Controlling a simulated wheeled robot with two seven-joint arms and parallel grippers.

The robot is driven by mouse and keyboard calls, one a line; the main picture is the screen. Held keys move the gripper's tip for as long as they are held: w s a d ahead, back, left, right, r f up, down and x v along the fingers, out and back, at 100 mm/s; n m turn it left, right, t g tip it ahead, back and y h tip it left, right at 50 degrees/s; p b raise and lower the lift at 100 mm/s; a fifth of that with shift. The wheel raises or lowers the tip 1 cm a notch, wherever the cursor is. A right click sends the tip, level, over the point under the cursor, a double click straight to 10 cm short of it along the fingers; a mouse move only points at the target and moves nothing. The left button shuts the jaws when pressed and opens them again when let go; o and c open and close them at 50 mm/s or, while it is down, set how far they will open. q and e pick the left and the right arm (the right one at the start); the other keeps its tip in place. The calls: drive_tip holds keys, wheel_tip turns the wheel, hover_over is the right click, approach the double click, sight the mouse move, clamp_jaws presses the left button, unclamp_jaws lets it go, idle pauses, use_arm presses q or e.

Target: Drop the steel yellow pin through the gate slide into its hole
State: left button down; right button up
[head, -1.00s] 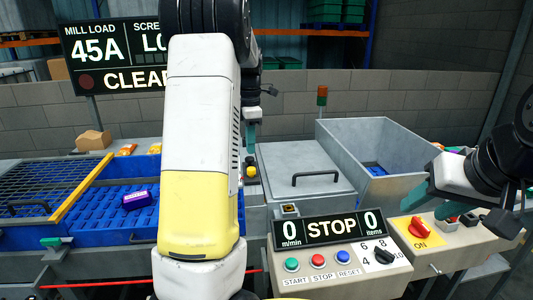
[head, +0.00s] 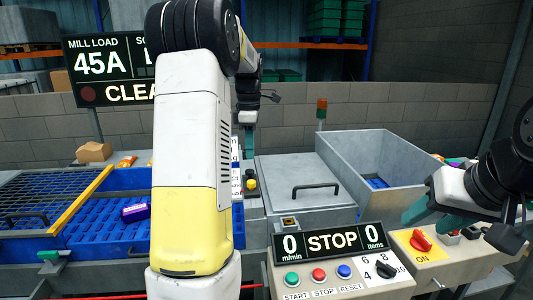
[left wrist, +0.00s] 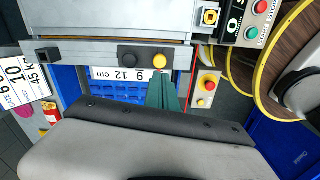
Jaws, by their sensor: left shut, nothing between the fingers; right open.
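The yellow-headed pin (head: 251,184) shows as a small yellow knob beside the grey lidded box in the head view. Whether the pin's shank is in a hole is hidden. My left gripper (head: 248,142) is shut and empty, above the yellow knob. Its teal fingers (left wrist: 167,92) appear just below the knob in the wrist view, apart from it. My right gripper (head: 432,212) is open and empty over the right-hand switch box.
A white centimetre scale (left wrist: 122,75) runs along the slide. A blue slotted tray (head: 105,235) with a purple packet (head: 135,212) lies left. The grey lid with a handle (head: 315,191), a control panel (head: 340,275) and a red switch (head: 421,241) stand right.

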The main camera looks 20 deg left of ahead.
sight(251, 181)
use_arm(q)
drive_tip(key=m, duration=0.1)
drive_tip(key=f+m, duration=0.1)
drive_tip(key=m, duration=0.1)
drive_tip(key=f+m, duration=0.1)
drive_tip(key=m, duration=0.1)
drive_tip(key=shift+d+f, duration=0.1)
drive_tip(key=shift+f, duration=2.8)
drive_tip(key=shift+f, duration=0.4)
drive_tip(key=shift+r, duration=0.1)
drive_tip(key=shift+r, duration=5.2)
drive_tip(key=s+d+r+m+t, duration=0.25)
drive_tip(key=s+d+m, duration=0.2)
drive_tip(key=s, duration=0.25)
drive_tip(key=s+d+r+m+t, duration=0.1)
drive_tip(key=s+d+r+m, duration=0.3)
drive_tip(key=s, duration=0.3)
drive_tip(key=s+d+f+m+t+h, duration=0.1)
drive_tip(key=s+d+f+m, duration=0.1)
drive_tip(key=s+m, duration=0.2)
drive_tip(key=s+d+f+m+t+h, duration=0.1)
drive_tip(key=s+d+f+m+t, duration=0.1)
drive_tip(key=s, duration=0.5)
drive_tip(key=shift+s+d+f+m, duration=0.35)
drive_tip(key=shift+d+f+m, duration=0.4)
drive_tip(key=shift+m, duration=0.4)
